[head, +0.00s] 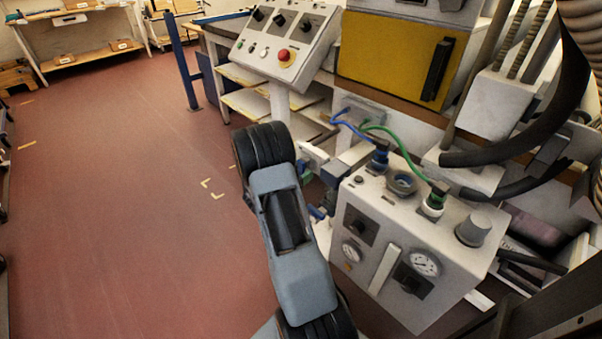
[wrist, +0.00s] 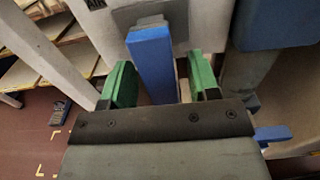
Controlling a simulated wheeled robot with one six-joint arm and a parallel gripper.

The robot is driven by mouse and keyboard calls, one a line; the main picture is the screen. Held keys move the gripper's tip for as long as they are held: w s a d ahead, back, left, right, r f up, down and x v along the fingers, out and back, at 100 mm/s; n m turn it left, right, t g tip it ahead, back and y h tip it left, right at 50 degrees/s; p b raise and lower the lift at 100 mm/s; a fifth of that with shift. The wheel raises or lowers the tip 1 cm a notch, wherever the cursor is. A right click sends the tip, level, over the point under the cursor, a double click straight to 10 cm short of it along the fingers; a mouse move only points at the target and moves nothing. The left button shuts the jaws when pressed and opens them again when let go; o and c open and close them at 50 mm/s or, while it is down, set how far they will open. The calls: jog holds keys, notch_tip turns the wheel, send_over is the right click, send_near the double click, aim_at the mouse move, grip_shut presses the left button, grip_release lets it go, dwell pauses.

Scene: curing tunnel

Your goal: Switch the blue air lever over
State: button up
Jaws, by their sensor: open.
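The blue air lever (wrist: 152,64) stands out from a grey mount in the wrist view, long and slightly tilted. My gripper (wrist: 163,80) is open, with one green finger on each side of the lever. A second blue handle (wrist: 272,134) shows at the lower right, outside the fingers. In the head view my arm hides most of the gripper and lever area, just left of the white control box (head: 455,262).
The white box carries gauges (head: 424,263), knobs and hose fittings on top. A blue-grey block (wrist: 275,25) is close at the upper right of the wrist view. A panel with a red button (head: 284,55) stands behind. Black hoses hang at the right. The red floor at left is clear.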

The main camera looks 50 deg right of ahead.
jog(key=shift+c, duration=0.4)
grip_shut()
